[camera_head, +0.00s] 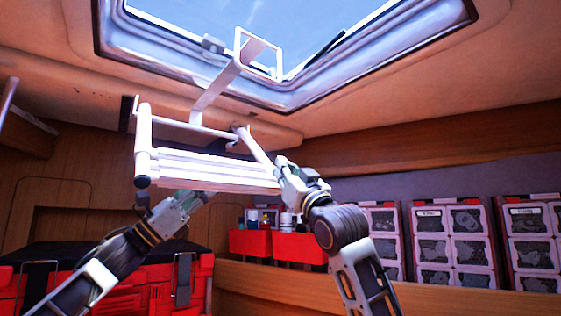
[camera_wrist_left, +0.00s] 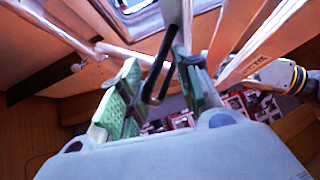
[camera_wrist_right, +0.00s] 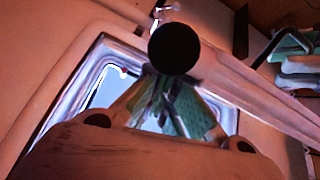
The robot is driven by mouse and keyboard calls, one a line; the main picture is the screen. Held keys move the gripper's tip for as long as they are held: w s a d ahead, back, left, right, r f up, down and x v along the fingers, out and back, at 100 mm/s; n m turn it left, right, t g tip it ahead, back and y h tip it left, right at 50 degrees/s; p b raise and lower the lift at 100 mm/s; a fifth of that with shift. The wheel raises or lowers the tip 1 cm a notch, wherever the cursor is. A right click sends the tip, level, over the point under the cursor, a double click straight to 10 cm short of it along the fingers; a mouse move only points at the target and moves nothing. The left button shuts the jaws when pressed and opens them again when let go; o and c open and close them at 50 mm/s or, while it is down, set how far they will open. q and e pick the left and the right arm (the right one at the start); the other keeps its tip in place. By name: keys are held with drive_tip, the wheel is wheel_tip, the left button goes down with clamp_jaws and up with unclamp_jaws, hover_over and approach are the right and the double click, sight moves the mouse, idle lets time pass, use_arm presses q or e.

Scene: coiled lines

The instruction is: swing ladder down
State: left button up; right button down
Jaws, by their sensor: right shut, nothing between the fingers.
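The white folded ladder (camera_head: 205,168) hangs below the roof hatch in the head view, its rungs and rails stacked close together. My left gripper (camera_head: 203,197) is under the ladder's lower edge. In the left wrist view its green-padded fingers (camera_wrist_left: 157,92) are apart, with a black loop (camera_wrist_left: 155,82) and a pale rail showing between or just beyond them. I cannot tell whether they touch. My right gripper (camera_head: 284,168) is at the ladder's right end. In the right wrist view its fingers (camera_wrist_right: 172,105) are shut and empty, just below a round black end cap (camera_wrist_right: 173,48).
The open hatch frame (camera_head: 290,95) is overhead, with a white bracket (camera_head: 215,92) reaching up to it. Red bins (camera_head: 250,243) with bottles stand behind. Drawer units (camera_head: 448,240) line the right wall, and a red case (camera_head: 150,285) is at lower left.

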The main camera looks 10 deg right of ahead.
use_arm(q)
drive_tip(key=shift+f, duration=0.15)
drive_tip(key=shift+a+f, duration=0.25)
drive_tip(key=shift+f, duration=0.25)
drive_tip(key=v, duration=1)
drive_tip(key=shift+s+a, duration=0.3)
drive_tip(key=shift+a, duration=0.25)
use_arm(e)
drive_tip(key=shift+r, duration=0.15)
